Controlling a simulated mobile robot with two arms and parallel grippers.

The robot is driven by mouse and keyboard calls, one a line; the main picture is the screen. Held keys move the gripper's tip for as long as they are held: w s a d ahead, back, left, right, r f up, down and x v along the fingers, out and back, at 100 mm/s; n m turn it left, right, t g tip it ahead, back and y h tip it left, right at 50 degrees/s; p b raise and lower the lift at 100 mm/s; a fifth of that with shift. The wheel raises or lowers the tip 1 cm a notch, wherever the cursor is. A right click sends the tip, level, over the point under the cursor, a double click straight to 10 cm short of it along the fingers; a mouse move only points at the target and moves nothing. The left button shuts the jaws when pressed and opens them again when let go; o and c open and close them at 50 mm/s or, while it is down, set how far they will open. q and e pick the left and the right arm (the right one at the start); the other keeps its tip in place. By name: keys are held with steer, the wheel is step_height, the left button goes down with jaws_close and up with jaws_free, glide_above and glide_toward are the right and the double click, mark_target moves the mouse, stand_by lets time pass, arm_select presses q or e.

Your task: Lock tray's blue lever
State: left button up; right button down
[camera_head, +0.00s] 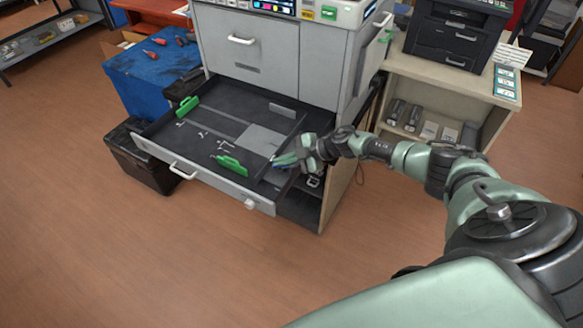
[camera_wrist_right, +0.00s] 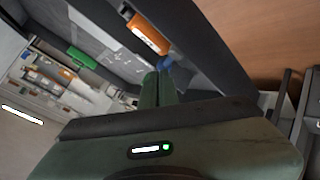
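The open tray (camera_head: 232,194) is a dark drawer with a light grey front, pulled out of the printer. My right gripper (camera_head: 280,162) reaches into the tray's right side. In the right wrist view its two fingers (camera_wrist_right: 158,76) lie close together, shut. The small blue lever (camera_wrist_right: 165,63) shows right at the fingertips, partly hidden by them. I cannot tell whether it is between the fingers or only touched by them. An orange part (camera_wrist_right: 147,33) with a white label sits close to the lever. My left gripper is not in view.
Green guides (camera_head: 232,165) stand in the tray. The grey printer body (camera_head: 262,50) rises behind it. A wooden shelf unit (camera_head: 440,80) stands at the right, a blue-topped box (camera_head: 152,65) at the left. The floor in front is clear.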

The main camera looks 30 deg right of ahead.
steer(key=shift+a, duration=0.15)
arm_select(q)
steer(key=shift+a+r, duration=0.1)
arm_select(e)
steer(key=shift+s+d, duration=0.5)
steer(key=shift+d, duration=0.1)
